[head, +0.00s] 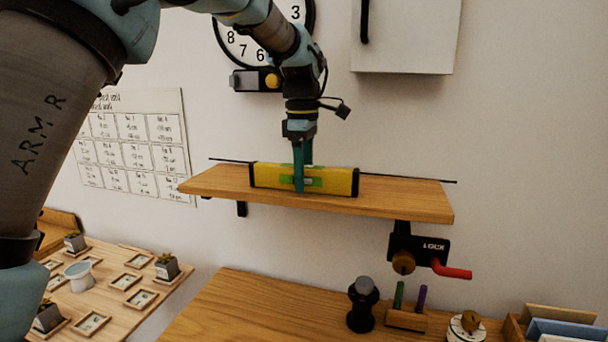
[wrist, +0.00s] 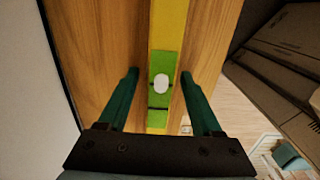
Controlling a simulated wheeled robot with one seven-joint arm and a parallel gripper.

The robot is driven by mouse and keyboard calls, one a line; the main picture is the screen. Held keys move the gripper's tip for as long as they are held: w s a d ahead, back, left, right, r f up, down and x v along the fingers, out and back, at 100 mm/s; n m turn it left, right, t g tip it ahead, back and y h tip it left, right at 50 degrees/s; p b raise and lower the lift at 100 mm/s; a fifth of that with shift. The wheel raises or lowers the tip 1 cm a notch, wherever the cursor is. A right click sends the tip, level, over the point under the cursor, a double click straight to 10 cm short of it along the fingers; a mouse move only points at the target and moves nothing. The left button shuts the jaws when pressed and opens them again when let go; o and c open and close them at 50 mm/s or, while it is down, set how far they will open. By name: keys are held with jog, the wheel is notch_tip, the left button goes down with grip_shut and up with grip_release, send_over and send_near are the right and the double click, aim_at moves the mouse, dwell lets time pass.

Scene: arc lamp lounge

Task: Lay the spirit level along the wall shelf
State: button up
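The spirit level (head: 337,181) is a long yellow bar with black ends and green patches at its middle. It lies lengthwise along the wooden wall shelf (head: 415,198), resting on the board. My gripper (head: 301,182) points down at the level's middle, one teal finger in front of it. In the wrist view, the two fingers (wrist: 158,76) stand on either side of the level (wrist: 166,28), with gaps showing between them and its sides. The gripper is open around it. The wrist view also shows the shelf board (wrist: 105,35) on both sides.
A wall clock (head: 238,45) and a white cabinet (head: 408,38) hang above the shelf. A clamp with a red handle (head: 450,270) is under its right end. Below, a wooden desk (head: 240,310) holds a dark grinder-like object (head: 362,310). The shelf's right end is bare.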

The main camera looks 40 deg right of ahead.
notch_tip(320, 180, up, 11)
jog(key=shift+f+b, duration=0.1)
jog(key=shift+b, duration=1)
